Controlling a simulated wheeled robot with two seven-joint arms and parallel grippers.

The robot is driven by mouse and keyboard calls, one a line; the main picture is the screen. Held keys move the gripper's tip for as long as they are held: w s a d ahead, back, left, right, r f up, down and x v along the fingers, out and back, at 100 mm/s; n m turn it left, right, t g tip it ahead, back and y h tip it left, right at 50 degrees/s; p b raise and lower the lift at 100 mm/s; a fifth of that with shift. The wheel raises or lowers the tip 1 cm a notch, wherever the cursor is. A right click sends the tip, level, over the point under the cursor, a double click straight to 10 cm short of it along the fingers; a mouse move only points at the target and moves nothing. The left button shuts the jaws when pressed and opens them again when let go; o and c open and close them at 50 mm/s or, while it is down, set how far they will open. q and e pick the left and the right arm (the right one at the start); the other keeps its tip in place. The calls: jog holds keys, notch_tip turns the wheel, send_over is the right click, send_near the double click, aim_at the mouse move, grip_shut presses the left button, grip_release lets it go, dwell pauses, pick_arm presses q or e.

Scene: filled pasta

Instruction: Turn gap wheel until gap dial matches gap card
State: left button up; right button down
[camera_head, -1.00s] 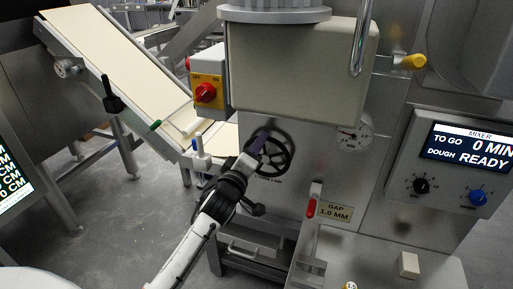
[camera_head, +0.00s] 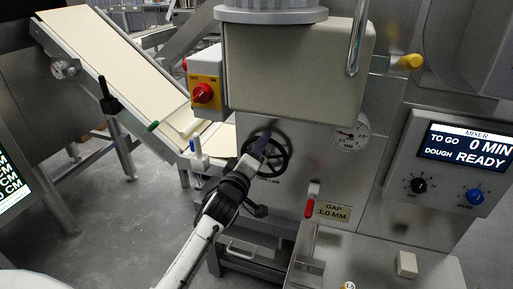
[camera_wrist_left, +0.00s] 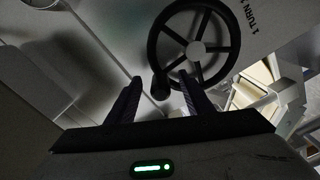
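The gap wheel (camera_head: 278,150) is a black spoked handwheel on the steel machine front; it also shows in the left wrist view (camera_wrist_left: 232,35). My left gripper (camera_head: 262,141) is at the wheel's left side. In the left wrist view its two dark fingers (camera_wrist_left: 160,78) stand apart, with the wheel's crank knob (camera_wrist_left: 159,88) between them and space visible on both sides. The gap dial (camera_head: 350,136) is a round white gauge right of the wheel; its needle points left, and its figures are too small to read surely. The gap card (camera_head: 333,211) reads GAP 1.0 MM. My right gripper is out of view.
A red-handled lever (camera_head: 310,207) is beside the card. A yellow switch box with a red knob (camera_head: 203,93) is above the wheel. A sloping belt (camera_head: 115,65) lies left.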

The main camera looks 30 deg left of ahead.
pick_arm(q)
jog(key=shift+s+d+p, duration=0.15)
jog(key=shift+s+p, duration=0.15)
jog(key=shift+s, duration=0.25)
jog(key=p+v, duration=0.2)
jog(key=v, duration=0.6)
jog(key=s+d+f+m+g+h, duration=0.3)
jog(key=s+d+f+m, duration=0.5)
jog(key=s+f, duration=0.4)
jog(key=s+d+f+m+g+h, duration=0.3)
jog(key=s+d+f+m+g, duration=0.3)
jog(key=s+f, duration=0.6)
notch_tip(320, 180, down, 3)
jog(key=d+m, duration=0.2)
jog(key=m, duration=0.1)
jog(key=shift+s+d+f, duration=0.25)
jog(key=shift+s+d, duration=0.05)
jog(key=shift+s, duration=0.05)
